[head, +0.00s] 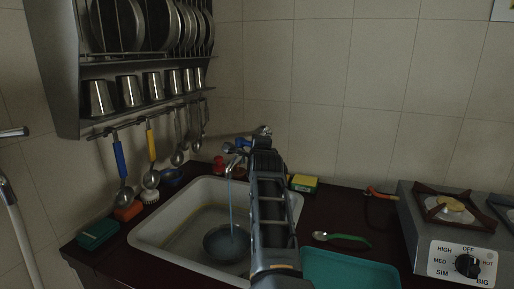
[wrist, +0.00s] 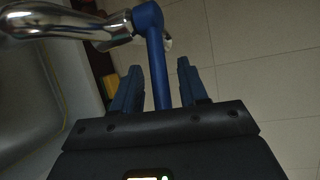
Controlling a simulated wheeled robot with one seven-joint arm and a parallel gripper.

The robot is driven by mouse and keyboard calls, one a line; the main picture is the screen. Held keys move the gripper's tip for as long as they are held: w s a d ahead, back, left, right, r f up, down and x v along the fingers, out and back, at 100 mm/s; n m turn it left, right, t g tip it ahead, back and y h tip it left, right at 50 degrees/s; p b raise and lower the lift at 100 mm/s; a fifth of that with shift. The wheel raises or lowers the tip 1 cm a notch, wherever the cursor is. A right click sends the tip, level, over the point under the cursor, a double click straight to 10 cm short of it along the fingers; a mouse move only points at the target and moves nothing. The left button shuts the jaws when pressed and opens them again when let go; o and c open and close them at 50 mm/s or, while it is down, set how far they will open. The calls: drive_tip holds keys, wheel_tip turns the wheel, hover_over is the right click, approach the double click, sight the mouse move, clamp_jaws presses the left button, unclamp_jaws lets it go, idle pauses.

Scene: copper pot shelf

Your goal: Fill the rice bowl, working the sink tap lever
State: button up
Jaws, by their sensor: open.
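The rice bowl (head: 226,243) is a dark round bowl sitting upright in the basin of the sink (head: 152,222). A thin stream of water (head: 230,196) falls from the tap spout (head: 233,162) into it; the water level is hard to judge. My gripper (head: 262,142) is at the tap, and my arm hides part of the tap and the basin's right side. In the wrist view my gripper (wrist: 158,78) is open, with the blue tap lever (wrist: 157,55) between its two fingers. I cannot tell whether either finger touches it. The chrome spout (wrist: 62,22) shows at upper left.
A dish rack (head: 130,68) with plates, cups and hanging ladles is on the left wall. A teal tray (head: 350,270) and green-handled spoon (head: 342,239) lie right of my arm. A stove (head: 450,225) stands far right. A yellow-green sponge (head: 304,183) is behind the sink.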

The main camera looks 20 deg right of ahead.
drive_tip(key=shift+s, duration=0.45)
drive_tip(key=b+v, duration=0.1)
drive_tip(key=v, duration=0.6)
drive_tip(key=shift+r, duration=0.1)
idle(0.4)
